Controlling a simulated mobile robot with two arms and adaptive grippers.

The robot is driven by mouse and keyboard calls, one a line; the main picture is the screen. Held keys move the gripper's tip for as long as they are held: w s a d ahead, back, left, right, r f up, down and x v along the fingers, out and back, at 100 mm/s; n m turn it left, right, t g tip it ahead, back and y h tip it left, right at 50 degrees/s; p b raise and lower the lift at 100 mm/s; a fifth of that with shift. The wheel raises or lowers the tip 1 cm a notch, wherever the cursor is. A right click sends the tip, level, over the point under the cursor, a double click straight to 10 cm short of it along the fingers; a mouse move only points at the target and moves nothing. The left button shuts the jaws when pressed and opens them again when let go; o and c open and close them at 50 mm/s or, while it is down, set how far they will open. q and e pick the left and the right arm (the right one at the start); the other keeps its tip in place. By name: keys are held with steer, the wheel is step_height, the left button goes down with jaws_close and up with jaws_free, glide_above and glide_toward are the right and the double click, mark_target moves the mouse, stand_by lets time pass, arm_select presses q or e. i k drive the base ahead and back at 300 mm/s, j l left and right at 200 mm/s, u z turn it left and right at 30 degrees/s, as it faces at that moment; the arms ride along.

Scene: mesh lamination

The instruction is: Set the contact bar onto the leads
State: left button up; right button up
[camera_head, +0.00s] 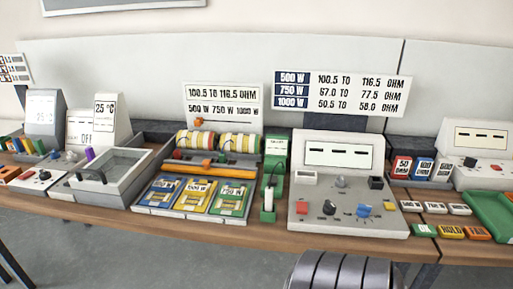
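No label in view names the contact bar or the leads, and I cannot tell them for certain. A long orange bar (222,172) lies across the dark tray (172,215), in front of two yellow-banded rolls (240,143). Blue (162,190), yellow (198,196) and green (233,201) panels lie in front of the bar, each with a small mesh-like piece on it. A green stand (274,155) with a black cable and a white upright piece (268,199) stands right of the tray.
A grey instrument (335,190) with knobs and a blank-dash display stands right of the green stand. A grey basin (112,168) is on the left. Small labelled blocks (435,208) and a green tray (492,212) are at right. The wooden front edge (300,242) is mostly clear.

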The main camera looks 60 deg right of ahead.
mark_target(206, 170)
steer(key=z, duration=1.65)
